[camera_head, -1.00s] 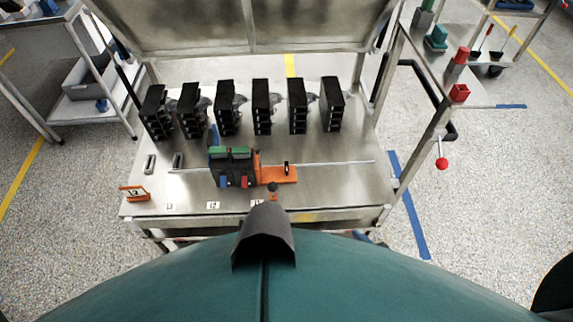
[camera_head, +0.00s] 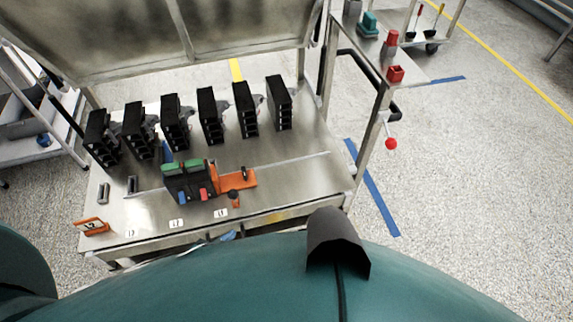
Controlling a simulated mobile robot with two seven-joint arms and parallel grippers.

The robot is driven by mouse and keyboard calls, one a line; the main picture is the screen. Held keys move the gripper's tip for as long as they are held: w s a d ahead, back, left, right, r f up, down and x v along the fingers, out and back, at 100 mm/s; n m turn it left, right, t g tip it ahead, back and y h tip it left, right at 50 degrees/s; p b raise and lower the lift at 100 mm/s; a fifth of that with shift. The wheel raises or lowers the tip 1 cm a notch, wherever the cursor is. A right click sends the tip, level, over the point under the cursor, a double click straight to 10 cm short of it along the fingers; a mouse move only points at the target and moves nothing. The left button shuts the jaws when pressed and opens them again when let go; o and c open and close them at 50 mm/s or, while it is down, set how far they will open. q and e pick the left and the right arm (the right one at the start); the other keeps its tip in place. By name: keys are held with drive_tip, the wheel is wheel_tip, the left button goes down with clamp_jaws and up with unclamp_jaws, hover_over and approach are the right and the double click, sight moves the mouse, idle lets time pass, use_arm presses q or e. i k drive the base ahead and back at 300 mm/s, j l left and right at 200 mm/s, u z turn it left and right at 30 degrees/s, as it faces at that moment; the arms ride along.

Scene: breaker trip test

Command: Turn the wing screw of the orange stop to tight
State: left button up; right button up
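The orange stop (camera_head: 238,182) lies on the metal table (camera_head: 290,185), against the right side of a black breaker block (camera_head: 188,182) with green tops. A small dark upright piece, which looks like the wing screw (camera_head: 245,173), stands on the stop; its turn position is too small to tell. A dark knob with an orange base (camera_head: 235,197) is just in front of the stop. I cannot make out either gripper; only my teal body and dark hood show at the bottom. Nothing of mine is seen touching the stop.
Several black breakers (camera_head: 210,115) stand in a row at the table's back. A red-ball lever (camera_head: 391,143) sticks out at right. A side shelf holds a red box (camera_head: 395,74).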

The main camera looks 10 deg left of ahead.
sight(244, 174)
drive_tip(key=k+j+z, duration=0.15)
drive_tip(key=j+z, duration=0.15)
drive_tip(key=z, duration=0.15)
drive_tip(key=k+j+z, duration=0.15)
drive_tip(key=z, duration=0.3)
drive_tip(key=j, duration=0.25)
drive_tip(key=i+j, duration=0.15)
